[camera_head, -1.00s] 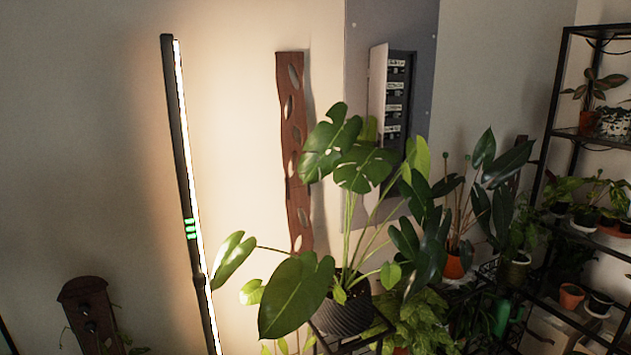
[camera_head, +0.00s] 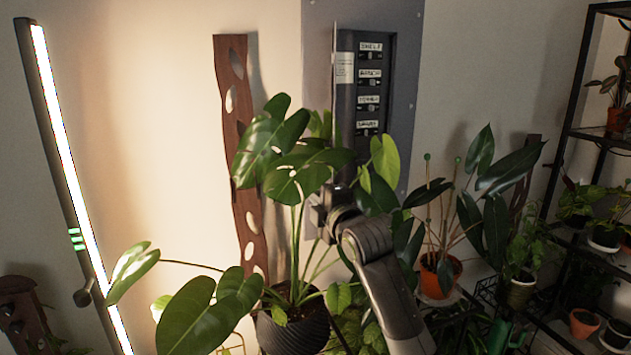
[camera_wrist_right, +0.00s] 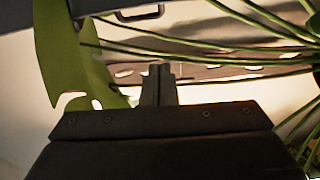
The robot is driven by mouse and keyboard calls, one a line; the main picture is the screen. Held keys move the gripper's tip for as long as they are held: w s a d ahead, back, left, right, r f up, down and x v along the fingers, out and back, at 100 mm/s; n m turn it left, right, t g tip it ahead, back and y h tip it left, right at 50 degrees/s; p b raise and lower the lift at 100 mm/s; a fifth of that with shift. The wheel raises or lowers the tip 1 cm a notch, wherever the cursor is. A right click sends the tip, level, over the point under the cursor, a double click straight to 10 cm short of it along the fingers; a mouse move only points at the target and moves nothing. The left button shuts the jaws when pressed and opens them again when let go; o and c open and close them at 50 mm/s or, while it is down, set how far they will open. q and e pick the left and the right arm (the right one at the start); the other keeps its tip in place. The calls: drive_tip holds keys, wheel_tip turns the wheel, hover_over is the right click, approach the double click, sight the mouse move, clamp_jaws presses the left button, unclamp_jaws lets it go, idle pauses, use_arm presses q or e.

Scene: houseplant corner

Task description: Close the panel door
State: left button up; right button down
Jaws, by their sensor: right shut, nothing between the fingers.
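The panel (camera_head: 402,100) is a grey board on the wall with a dark recess of labelled switches (camera_head: 369,90). Its door (camera_head: 334,95) stands open at the recess's left side, seen nearly edge-on as a thin pale strip. My right arm (camera_head: 385,285) reaches up from the lower right. Its gripper is below the door among the plant leaves, which partly hide it. In the right wrist view the right gripper (camera_wrist_right: 158,80) is shut and empty. A dark handle-like bracket (camera_wrist_right: 140,13) shows beyond its fingers, apart from them. My left gripper is not in view.
A large monstera (camera_head: 290,180) in a dark ribbed pot (camera_head: 293,330) stands before the panel, its leaves and stems close around my right gripper. A wavy wooden board (camera_head: 238,120) and a lit lamp (camera_head: 65,180) are left. A plant shelf (camera_head: 570,130) is right.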

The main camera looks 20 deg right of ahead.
drive_tip(key=w+a+r+p, duration=0.1)
drive_tip(key=w+p, duration=0.2)
drive_tip(key=w, duration=0.7)
drive_tip(key=s+d+p, duration=0.2)
drive_tip(key=d, duration=0.1)
drive_tip(key=shift+s+d+p, duration=0.2)
drive_tip(key=shift+p, duration=0.15)
